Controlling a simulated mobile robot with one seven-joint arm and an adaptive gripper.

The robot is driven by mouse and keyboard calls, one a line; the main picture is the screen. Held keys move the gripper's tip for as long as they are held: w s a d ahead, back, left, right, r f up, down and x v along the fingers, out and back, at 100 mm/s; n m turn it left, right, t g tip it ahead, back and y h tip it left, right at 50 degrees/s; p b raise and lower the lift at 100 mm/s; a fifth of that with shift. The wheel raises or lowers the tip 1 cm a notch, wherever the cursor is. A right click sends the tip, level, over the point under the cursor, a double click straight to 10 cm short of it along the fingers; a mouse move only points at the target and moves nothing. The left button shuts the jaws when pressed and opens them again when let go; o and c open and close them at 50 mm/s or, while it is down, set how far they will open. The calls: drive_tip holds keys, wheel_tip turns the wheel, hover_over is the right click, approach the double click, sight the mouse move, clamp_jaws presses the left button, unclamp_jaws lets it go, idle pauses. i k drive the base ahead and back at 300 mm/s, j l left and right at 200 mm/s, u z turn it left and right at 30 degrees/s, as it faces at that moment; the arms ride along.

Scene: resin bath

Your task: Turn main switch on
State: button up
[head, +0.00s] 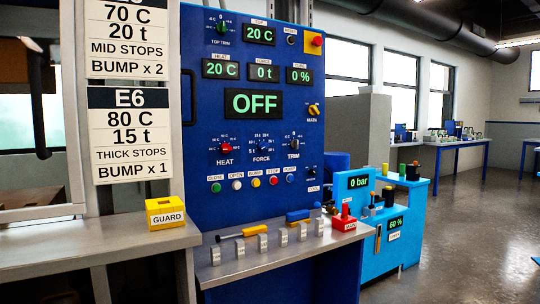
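The main switch (314,110) is a small yellow-orange rotary knob on the right side of the blue control panel (200,130). A small label that reads MAIN sits just below it. The knob looks tilted; its exact setting is too small to tell. The large display (253,103) to its left reads OFF in green. My gripper is not in view.
A steel shelf (225,277) juts out below the panel, bearing several metal blocks, a yellow-handled tool (245,232) and a red box (346,225). A yellow GUARD block (166,212) stands left. A light-blue unit (368,258) stands right; floor beyond is open.

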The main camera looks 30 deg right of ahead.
sight(313, 110)
drive_tip(key=i+l+z, duration=0.1)
drive_tip(key=z, duration=0.35)
drive_tip(key=i+l+z, duration=0.15)
drive_tip(key=z, duration=0.25)
drive_tip(key=l, duration=0.1)
